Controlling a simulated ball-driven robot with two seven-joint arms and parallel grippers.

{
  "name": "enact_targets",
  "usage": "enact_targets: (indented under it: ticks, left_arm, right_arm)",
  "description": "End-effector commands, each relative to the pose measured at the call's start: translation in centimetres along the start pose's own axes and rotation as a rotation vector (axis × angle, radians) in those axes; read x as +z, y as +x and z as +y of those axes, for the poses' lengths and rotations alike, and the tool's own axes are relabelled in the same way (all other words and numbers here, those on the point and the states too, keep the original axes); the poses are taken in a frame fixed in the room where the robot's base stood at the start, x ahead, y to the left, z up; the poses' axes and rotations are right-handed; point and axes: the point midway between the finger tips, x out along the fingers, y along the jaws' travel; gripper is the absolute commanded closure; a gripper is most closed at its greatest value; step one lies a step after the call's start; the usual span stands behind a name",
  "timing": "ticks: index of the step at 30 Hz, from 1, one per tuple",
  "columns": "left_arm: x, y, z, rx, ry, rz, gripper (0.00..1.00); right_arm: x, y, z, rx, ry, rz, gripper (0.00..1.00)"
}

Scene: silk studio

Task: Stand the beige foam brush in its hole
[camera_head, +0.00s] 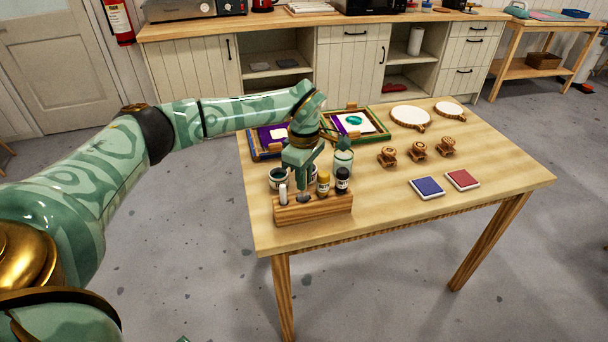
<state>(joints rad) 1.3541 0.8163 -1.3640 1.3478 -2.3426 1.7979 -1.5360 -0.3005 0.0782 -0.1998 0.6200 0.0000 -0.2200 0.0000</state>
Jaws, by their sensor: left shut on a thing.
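My left gripper (302,188) reaches in from the left and points down over the wooden block (312,210) near the table's front left corner. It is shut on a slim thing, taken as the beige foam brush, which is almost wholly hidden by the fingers. A small dark grey shape (303,198) shows at the block's top just under the fingertips; I cannot tell whether it is the hole or the brush's end. My right gripper is not in view.
Framed screens (361,123) lie further back. Wooden stamps (418,150), a blue pad (427,188) and a red pad (462,180) lie to the right. The table's front right is clear.

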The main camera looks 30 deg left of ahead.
Motion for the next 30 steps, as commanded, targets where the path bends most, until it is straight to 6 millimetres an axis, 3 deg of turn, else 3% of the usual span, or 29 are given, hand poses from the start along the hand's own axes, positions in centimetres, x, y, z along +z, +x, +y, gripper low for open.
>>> enact_targets:
  ticks: [30]
  left_arm:
    - [0.0, 2.2, 0.0, 0.000, 0.000, 0.000, 0.99]
  right_arm:
    - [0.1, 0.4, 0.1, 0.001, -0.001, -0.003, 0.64]
